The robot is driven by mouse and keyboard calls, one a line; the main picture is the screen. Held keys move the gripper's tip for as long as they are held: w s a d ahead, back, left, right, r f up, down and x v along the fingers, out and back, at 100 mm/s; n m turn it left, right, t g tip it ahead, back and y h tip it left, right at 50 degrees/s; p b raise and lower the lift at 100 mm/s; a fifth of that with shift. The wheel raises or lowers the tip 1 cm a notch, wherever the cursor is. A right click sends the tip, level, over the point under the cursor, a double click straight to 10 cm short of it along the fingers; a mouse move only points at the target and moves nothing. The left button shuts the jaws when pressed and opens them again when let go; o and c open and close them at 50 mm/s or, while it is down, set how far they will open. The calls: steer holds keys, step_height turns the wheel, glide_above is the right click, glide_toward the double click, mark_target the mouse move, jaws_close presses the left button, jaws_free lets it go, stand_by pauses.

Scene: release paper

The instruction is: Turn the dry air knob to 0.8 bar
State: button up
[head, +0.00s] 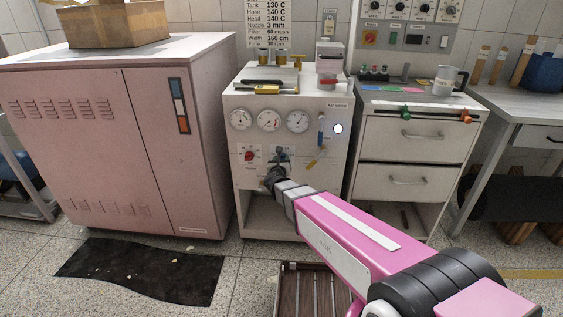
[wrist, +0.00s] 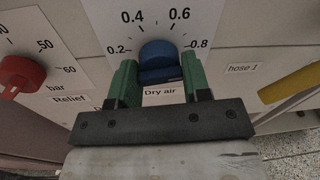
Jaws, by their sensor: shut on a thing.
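The dry air knob (wrist: 158,54) is blue and sits on a white dial plate marked 0.2, 0.4, 0.6 and 0.8. The 0.8 mark (wrist: 198,43) is to the right of the knob. My gripper (wrist: 160,82) has green fingers on both sides of the knob and is shut on it. I cannot tell which mark the knob points to. A "Dry air" label (wrist: 160,92) shows between the fingers. In the head view my gripper (head: 279,160) is at the front of the white cabinet (head: 330,185) and mostly hides the knob.
The red relief knob (wrist: 20,76) is to the left, also visible in the head view (head: 250,156). A yellow handle (wrist: 292,80) beside the "hose 1" label is to the right. Gauges (head: 269,121) sit above. A pink cabinet (head: 95,150) stands left and a drawer unit (head: 405,185) right.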

steer(key=shift+a, duration=0.15)
steer(key=o, duration=0.9)
steer(key=s, duration=1)
steer(key=shift+s+a+r, duration=0.2)
steer(key=shift+s+a, duration=0.1)
steer(key=shift+s, duration=0.1)
